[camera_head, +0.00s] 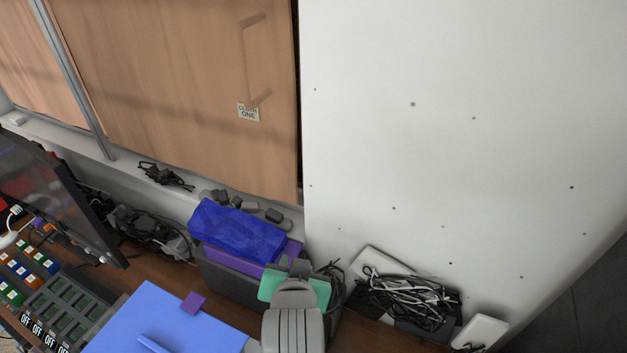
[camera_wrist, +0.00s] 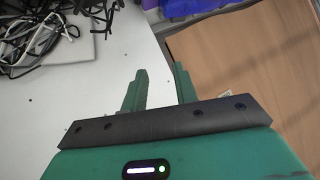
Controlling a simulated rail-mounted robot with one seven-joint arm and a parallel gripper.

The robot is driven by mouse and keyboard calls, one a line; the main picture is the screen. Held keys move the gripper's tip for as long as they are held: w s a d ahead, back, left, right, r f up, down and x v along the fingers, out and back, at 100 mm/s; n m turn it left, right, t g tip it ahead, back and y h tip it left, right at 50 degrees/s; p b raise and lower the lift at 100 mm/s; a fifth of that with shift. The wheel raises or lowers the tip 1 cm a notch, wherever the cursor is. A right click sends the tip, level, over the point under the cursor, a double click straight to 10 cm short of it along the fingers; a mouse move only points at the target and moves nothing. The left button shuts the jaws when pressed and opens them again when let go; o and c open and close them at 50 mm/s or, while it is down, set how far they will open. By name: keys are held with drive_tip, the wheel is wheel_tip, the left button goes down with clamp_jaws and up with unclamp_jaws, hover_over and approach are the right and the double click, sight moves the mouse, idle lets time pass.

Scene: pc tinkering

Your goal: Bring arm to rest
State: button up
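My gripper shows in the wrist view (camera_wrist: 158,84) as two green fingers standing apart, with nothing between them. In the head view the green gripper body (camera_head: 293,285) is at the lower middle, in front of a dark box with a blue bag on it. Its fingers are largely hidden there behind the gripper body and my grey arm. I see no held object in either view.
The blue bag (camera_head: 238,230) lies on the dark box (camera_head: 233,276) against the wall. A tangle of cables (camera_head: 410,302) is right of my gripper. A blue board (camera_head: 165,325), a monitor (camera_head: 55,190) and a wooden door (camera_head: 170,80) are left. The white wall (camera_head: 450,120) is bare.

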wheel_tip(320, 180, up, 17)
drive_tip(key=d+t+p, duration=0.1)
drive_tip(key=t, duration=0.4)
drive_tip(key=s+r+n+t+p, duration=0.1)
drive_tip(key=s+r+t, duration=0.2)
drive_tip(key=r, duration=0.6)
drive_tip(key=s+d+r+n+t+p, duration=0.1)
drive_tip(key=s+r+t, duration=0.1)
drive_tip(key=s+r, duration=0.6)
drive_tip(key=s+d+r+t+p, duration=0.1)
drive_tip(key=s+r+t, duration=0.2)
drive_tip(key=r, duration=0.8)
drive_tip(key=shift+s+n+t, duration=0.3)
drive_tip(key=shift+s+n, duration=0.1)
drive_tip(key=shift+s, duration=0.8)
drive_tip(key=shift+d, duration=0.1)
